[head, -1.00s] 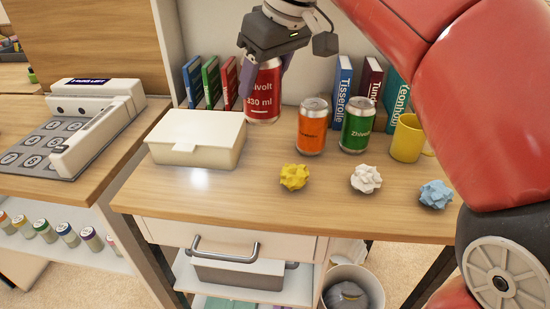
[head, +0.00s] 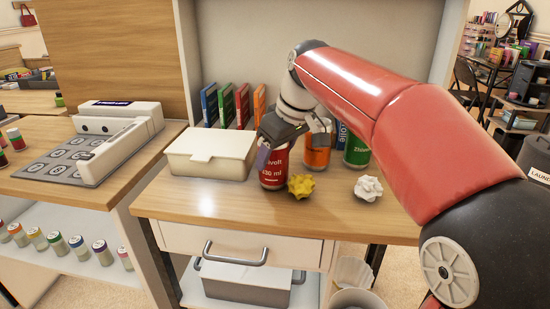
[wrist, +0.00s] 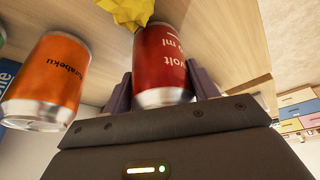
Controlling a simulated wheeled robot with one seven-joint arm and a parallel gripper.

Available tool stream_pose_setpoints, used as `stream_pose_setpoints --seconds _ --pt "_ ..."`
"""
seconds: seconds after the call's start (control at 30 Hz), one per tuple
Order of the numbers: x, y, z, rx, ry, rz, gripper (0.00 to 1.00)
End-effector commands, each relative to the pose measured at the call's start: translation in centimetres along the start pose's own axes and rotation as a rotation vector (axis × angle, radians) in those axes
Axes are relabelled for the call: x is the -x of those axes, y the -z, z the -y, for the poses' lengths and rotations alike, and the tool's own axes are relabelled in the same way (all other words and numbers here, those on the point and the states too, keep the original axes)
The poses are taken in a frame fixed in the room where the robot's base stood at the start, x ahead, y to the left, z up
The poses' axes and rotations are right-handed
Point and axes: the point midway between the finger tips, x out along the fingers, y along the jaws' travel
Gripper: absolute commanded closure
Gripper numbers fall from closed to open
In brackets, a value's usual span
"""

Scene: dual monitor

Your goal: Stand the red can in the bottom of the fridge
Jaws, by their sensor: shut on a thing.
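The red can (head: 273,170) is upright at the desk, left of the orange can (head: 317,158). My gripper (head: 275,152) is above it with its purple fingers on either side, shut on it. The wrist view shows the red can (wrist: 163,62) between both fingers. I cannot tell whether its base touches the desk top. A fridge does not show in any view.
A yellow crumpled ball (head: 301,186) is close to the can's right side. A green can (head: 357,152) and a white crumpled ball (head: 368,188) are further right. A white lidded box (head: 212,153) is left. The desk front (head: 215,206) is clear.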

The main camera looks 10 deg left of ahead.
Motion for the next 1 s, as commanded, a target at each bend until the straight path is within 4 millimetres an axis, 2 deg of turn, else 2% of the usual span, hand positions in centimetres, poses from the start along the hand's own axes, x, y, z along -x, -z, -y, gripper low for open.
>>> stream_pose_setpoints --seconds 0.23,0.27,0.4,0.77,0.87,1.0 --pt "-0.2 -0.1 0.0 0.000 -0.001 -0.001 0.75" --pt "-0.1 -0.1 0.0 0.000 0.000 0.000 0.37" --pt "-0.1 -0.1 0.0 0.000 0.000 0.000 0.19" --pt "0.5 0.1 0.0 0.000 -0.001 -0.001 0.19" --pt "1.8 0.1 -0.1 -0.001 -0.002 -0.002 0.19" --pt "4.8 0.2 -0.1 -0.001 -0.003 -0.003 0.19"
